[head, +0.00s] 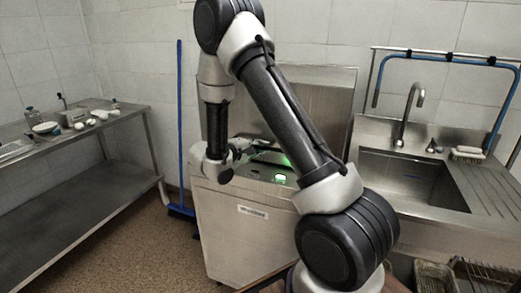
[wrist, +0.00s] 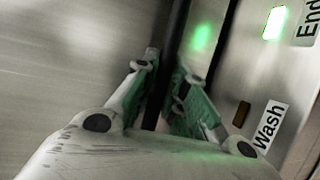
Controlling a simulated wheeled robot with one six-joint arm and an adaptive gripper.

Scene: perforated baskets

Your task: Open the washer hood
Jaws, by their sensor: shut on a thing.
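The washer (head: 235,240) is a steel box with a label on its front, in the middle of the head view, partly behind my arm. A steel panel (head: 335,95) rises behind its top; I cannot tell whether it is part of the hood. My gripper (head: 240,152) is at the washer's upper front, beside a green light (head: 280,178). In the wrist view, a dark bar (wrist: 176,30), which looks like the hood handle, runs between the fingers of my gripper (wrist: 165,85). The fingers are shut on it. Most of the hood is hidden by my arm.
A steel sink (head: 405,180) with a tap (head: 410,112) stands at the right. A steel table (head: 75,135) with small dishes is at the left. A blue-handled broom (head: 181,125) stands left of the washer. The wash label (wrist: 270,125) is close to my gripper.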

